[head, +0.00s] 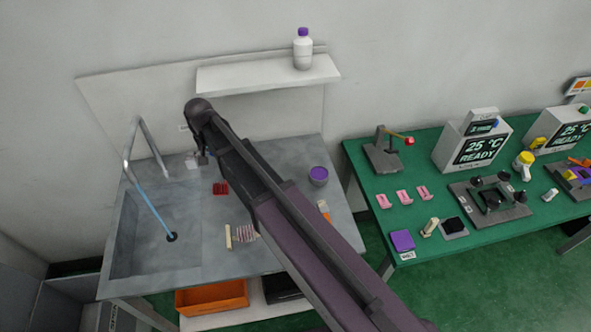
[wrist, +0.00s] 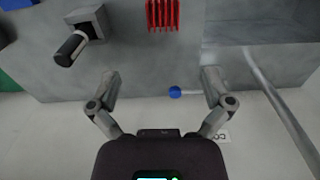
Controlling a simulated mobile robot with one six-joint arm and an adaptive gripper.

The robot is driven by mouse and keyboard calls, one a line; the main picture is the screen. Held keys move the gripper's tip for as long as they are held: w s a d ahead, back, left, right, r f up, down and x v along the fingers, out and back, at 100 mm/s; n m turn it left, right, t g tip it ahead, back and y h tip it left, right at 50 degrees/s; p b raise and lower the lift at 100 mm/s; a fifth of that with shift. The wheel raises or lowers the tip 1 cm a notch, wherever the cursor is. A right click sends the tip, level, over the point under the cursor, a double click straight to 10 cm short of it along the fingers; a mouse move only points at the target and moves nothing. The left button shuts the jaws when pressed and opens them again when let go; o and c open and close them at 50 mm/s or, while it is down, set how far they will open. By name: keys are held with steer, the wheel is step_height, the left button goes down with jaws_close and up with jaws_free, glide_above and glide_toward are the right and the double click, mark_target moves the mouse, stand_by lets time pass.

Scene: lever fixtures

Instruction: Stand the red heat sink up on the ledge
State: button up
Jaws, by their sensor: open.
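The red heat sink (head: 220,188) lies on the grey sink counter, right of the basin. A white wall shelf (head: 268,75), the only ledge I make out, is above the counter and carries a white bottle with a purple cap (head: 303,48). My gripper (wrist: 160,78) is open, with nothing between its fingers. It is above the back of the counter, and the heat sink lies beyond its fingertips in the wrist view.
A grey block with a black cylinder (wrist: 78,42) and a small blue round thing (wrist: 175,92) are near my fingers. The tap (head: 146,147) stands over the basin. A purple-topped tub (head: 318,176) is at right on the counter. A green bench (head: 450,253) stands further right.

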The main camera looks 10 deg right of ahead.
steer(key=s+d, duration=0.4)
steer(key=d, duration=0.6)
steer(key=s+d, duration=0.4)
steer(key=d, duration=0.7)
steer(key=s+d, duration=0.5)
steer(key=d, duration=0.6)
steer(key=shift+d, duration=0.15)
glide_above(219, 186)
steer(key=shift+f, duration=0.1)
step_height(219, 186, down, 8)
steer(key=b, duration=0.8)
steer(key=shift+f+b, duration=0.15)
steer(key=shift+b, duration=0.15)
